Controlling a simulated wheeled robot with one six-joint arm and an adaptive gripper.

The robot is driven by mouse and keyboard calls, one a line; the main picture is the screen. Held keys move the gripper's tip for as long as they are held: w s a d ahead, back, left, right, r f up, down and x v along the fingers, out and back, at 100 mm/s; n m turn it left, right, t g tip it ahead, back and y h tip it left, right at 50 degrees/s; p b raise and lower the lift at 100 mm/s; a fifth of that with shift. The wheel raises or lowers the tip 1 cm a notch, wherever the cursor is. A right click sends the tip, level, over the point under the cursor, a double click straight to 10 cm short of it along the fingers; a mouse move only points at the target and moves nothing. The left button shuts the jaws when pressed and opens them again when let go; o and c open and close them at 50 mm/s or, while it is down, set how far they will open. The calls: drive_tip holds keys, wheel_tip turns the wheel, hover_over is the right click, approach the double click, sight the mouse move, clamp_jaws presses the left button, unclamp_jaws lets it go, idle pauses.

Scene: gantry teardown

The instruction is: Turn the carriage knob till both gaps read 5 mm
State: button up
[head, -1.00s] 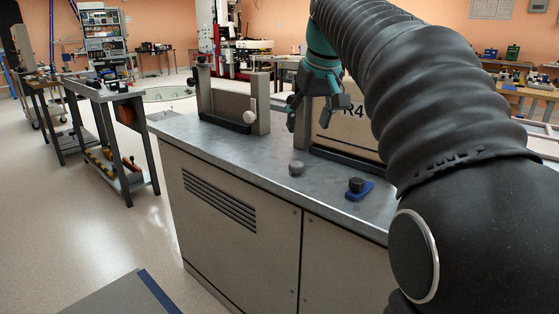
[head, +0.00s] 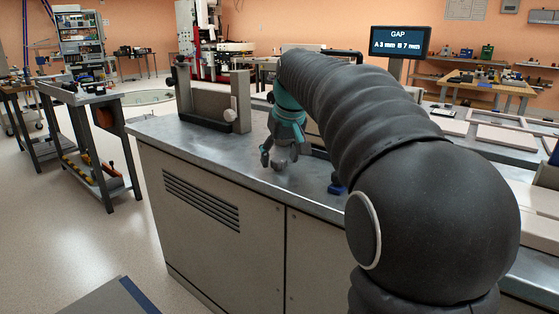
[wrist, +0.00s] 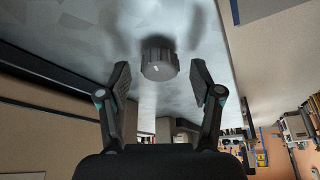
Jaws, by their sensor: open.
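A round grey ribbed knob (head: 281,164) stands on the metal bench top. In the wrist view, the same knob (wrist: 159,63) sits between my two fingertips, with clear space on both sides. My gripper (head: 279,156) is open, pointing down over the knob, and the fingers do not touch it. A display (head: 400,42) reads GAP, A 3 mm, B 7 mm. No label shows whether this grey knob is the carriage knob. A blue-based piece (head: 337,188) lies on the bench to its right, mostly hidden by my arm.
My arm covers much of the bench's right side. A workbench with tools (head: 90,125) stands at the left, with open floor (head: 75,235) before it.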

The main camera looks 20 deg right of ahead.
drive_tip(key=shift+w+f, duration=0.15)
drive_tip(key=shift+f, duration=0.25)
drive_tip(key=c, duration=1.1)
drive_tip(key=shift+c, duration=0.2)
